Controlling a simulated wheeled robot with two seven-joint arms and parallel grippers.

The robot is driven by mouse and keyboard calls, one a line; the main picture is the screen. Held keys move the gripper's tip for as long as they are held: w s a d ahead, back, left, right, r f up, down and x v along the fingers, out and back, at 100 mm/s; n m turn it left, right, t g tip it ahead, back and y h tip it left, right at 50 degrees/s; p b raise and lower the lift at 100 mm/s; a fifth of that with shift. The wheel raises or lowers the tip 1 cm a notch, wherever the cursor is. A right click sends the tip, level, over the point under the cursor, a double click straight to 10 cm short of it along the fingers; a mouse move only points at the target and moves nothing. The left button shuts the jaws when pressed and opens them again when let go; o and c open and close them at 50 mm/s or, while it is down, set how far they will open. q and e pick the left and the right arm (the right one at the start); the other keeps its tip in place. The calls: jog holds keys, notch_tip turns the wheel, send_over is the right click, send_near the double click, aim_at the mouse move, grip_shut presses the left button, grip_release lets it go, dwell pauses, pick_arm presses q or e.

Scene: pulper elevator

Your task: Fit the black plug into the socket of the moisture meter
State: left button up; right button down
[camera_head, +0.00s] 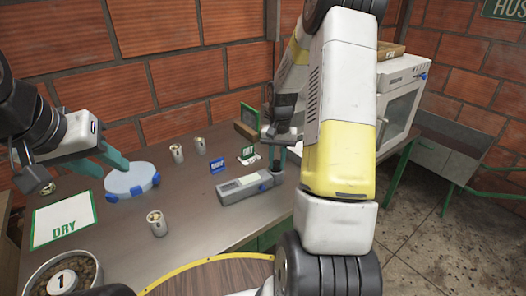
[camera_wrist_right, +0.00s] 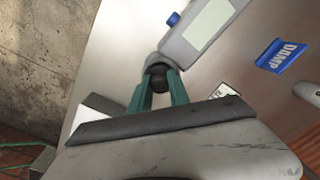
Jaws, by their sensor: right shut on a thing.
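The moisture meter (camera_head: 243,188) is a grey box with a pale screen, lying on the table right of centre. It also shows at the top of the right wrist view (camera_wrist_right: 190,35). Its rounded grey end points towards my right gripper (camera_wrist_right: 158,90). That gripper is shut on the black plug (camera_wrist_right: 156,82), which sits between the teal fingertips at the meter's rounded end. The socket is hidden there, and I cannot tell whether the plug is inside it or only against it. My left gripper (camera_head: 106,163) is open and empty above the table's left part, by a pale blue disc (camera_head: 130,182).
A blue DAMP sign (camera_head: 217,165) stands just behind the meter. Several small cups, one at the front (camera_head: 156,222), a DRY card (camera_head: 65,219) and a bowl of beans (camera_head: 84,272) are on the left. A white cabinet (camera_head: 400,95) stands right. Bare table lies left of the meter.

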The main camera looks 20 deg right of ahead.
jog(key=c, duration=1.2)
grip_release()
jog(key=shift+w+a+r, duration=0.1)
jog(key=shift+a, duration=0.05)
jog(key=shift+c, duration=0.2)
jog(key=shift+r, duration=0.1)
jog(key=shift+r, duration=0.25)
notch_tip(320, 180, up, 11)
notch_tip(320, 180, up, 6)
jog(key=f+n+t, duration=0.1)
send_over(277, 161)
jog(key=s+a, duration=0.3)
jog(key=s+a+r+n+t+y, duration=0.1)
jog(key=s+a+r, duration=0.3)
jog(key=s, duration=0.6)
jog(key=s+a+r+n+t, duration=0.3)
jog(key=s+a, duration=0.3)
jog(key=s, duration=0.3)
jog(key=shift+s+r+n+t+y, duration=0.4)
jog(key=shift+r+t, duration=0.05)
jog(key=shift+t, duration=0.05)
